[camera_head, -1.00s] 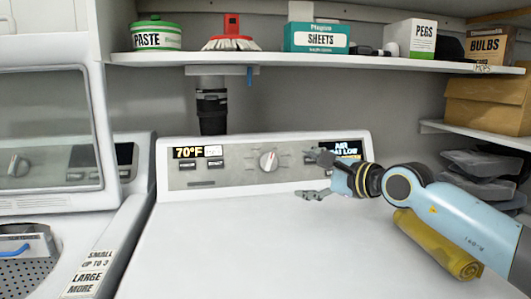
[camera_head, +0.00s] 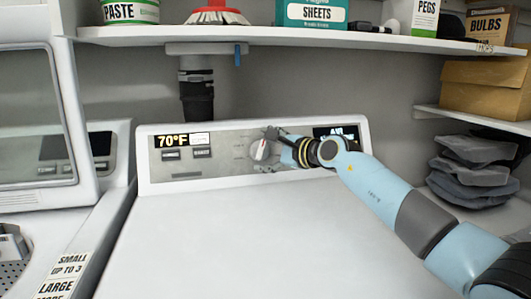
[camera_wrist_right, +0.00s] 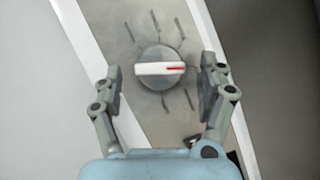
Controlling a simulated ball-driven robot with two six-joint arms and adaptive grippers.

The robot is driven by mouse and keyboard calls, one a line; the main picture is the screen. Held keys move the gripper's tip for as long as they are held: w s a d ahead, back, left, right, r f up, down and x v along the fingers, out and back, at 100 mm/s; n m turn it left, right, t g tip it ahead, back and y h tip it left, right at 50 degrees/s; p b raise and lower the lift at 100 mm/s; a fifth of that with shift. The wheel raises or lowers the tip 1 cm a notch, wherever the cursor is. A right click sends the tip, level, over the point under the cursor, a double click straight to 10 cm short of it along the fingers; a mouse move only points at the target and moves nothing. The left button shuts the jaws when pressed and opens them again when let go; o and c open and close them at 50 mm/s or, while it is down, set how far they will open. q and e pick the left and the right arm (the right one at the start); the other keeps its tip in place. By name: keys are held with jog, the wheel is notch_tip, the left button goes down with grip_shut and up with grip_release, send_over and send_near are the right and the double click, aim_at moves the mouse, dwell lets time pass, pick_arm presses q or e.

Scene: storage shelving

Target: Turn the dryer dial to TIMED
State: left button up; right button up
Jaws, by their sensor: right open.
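The dryer dial (camera_head: 260,150) is a round knob on the grey control panel at the back of the white dryer (camera_head: 240,235). In the right wrist view the dial (camera_wrist_right: 152,69) has a white bar with a red mark at its right end; the lines around it carry no readable labels. My right gripper (camera_head: 269,151) is at the dial. In the right wrist view its open fingers (camera_wrist_right: 160,74) stand on both sides of the dial, with a gap on each side. Whether they touch the panel I cannot tell. My left gripper is out of view.
A display (camera_head: 171,141) reads 70°F; another (camera_head: 336,132) is partly hidden by my right arm. A shelf (camera_head: 300,38) with boxes runs above the dryer. A second machine (camera_head: 35,130) stands left. Grey folded cloths (camera_head: 472,165) lie at right. The dryer top is clear.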

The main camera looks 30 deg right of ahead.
jog(key=shift+w+a, duration=0.1)
jog(key=shift+w, duration=0.25)
jog(key=c, duration=1.2)
jog(key=shift+o, duration=0.2)
